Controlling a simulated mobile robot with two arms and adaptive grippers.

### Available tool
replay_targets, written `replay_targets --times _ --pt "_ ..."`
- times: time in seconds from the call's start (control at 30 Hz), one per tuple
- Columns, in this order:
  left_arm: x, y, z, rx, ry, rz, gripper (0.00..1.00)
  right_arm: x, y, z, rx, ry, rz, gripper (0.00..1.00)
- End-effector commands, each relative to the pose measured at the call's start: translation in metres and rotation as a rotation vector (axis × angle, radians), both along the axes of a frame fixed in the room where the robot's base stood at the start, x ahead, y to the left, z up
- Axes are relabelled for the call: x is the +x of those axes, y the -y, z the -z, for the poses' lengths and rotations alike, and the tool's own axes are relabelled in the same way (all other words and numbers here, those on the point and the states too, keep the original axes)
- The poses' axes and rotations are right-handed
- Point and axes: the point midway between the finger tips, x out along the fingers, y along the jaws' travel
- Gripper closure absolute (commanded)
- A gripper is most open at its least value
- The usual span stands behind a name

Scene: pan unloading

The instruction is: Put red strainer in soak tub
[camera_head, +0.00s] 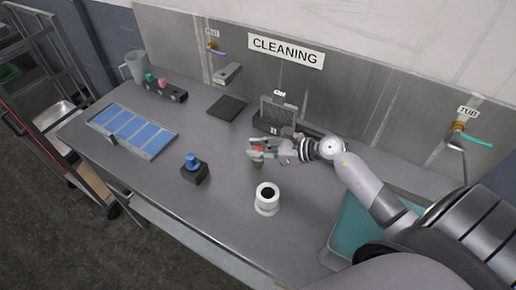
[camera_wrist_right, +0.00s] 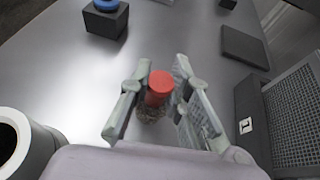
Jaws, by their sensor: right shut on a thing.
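The red strainer (camera_wrist_right: 160,82) has a red top and a dark, mesh-like lower part. My right gripper (camera_wrist_right: 152,100) has its fingers on both sides of it and is shut on it, over the grey counter. In the head view my right gripper (camera_head: 256,151) is above the middle of the counter, with a bit of the red strainer (camera_head: 257,156) between its fingers. A tub with teal contents (camera_head: 352,228), seemingly the soak tub, is at the lower right, partly hidden by my right arm. My left gripper is not in view.
A white cylinder with a dark opening (camera_head: 268,206) stands in front of the right gripper. A black block with a blue knob (camera_head: 193,170) and a blue-panelled tray (camera_head: 152,142) are to the left. A mesh rack (camera_head: 278,112) stands behind. A tap (camera_head: 458,135) hangs on the right wall.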

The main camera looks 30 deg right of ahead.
Motion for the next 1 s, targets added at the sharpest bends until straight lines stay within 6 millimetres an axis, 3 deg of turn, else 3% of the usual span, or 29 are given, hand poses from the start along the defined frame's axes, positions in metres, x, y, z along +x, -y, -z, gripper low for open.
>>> replay_targets --times 0.03,0.07,0.33,0.73,1.0 --pt "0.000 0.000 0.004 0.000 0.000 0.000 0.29 0.000 0.000 0.004 0.000 0.000 0.000 1.00" --pt "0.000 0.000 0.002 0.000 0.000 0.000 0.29 0.000 0.000 0.002 0.000 0.000 -0.001 0.80" --pt "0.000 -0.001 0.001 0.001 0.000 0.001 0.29 0.000 0.000 0.002 0.001 -0.001 0.000 0.62" --pt "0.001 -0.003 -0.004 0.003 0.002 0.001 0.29 0.000 0.000 -0.005 0.001 0.000 0.001 0.62" --pt "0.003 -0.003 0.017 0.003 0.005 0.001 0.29 -0.039 0.031 -0.017 -0.006 -0.003 0.000 0.62"
